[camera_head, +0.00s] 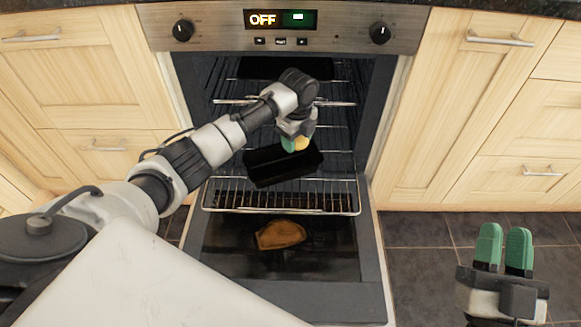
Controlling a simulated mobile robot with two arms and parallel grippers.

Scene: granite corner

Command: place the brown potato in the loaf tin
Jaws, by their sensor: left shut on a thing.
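The black loaf tin (262,172) sits at the oven opening, turned at an angle, above the pulled-out wire rack. My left gripper (295,145) points down at the tin's far side. Its green finger shows beside a small yellowish, light-brown thing, which looks like the potato (303,143), mostly hidden by the gripper. The gripper is shut on it, over or just inside the tin; I cannot tell whether it touches the tin. My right gripper (504,248) is at the lower right, its two green fingers apart with a narrow gap, empty.
The oven door (335,298) is folded down, and a flat-looking brown thing (281,235) shows on its dark glass. A wire rack (335,197) stands out over the door. Wooden cabinets flank the oven; the tiled floor at right is clear.

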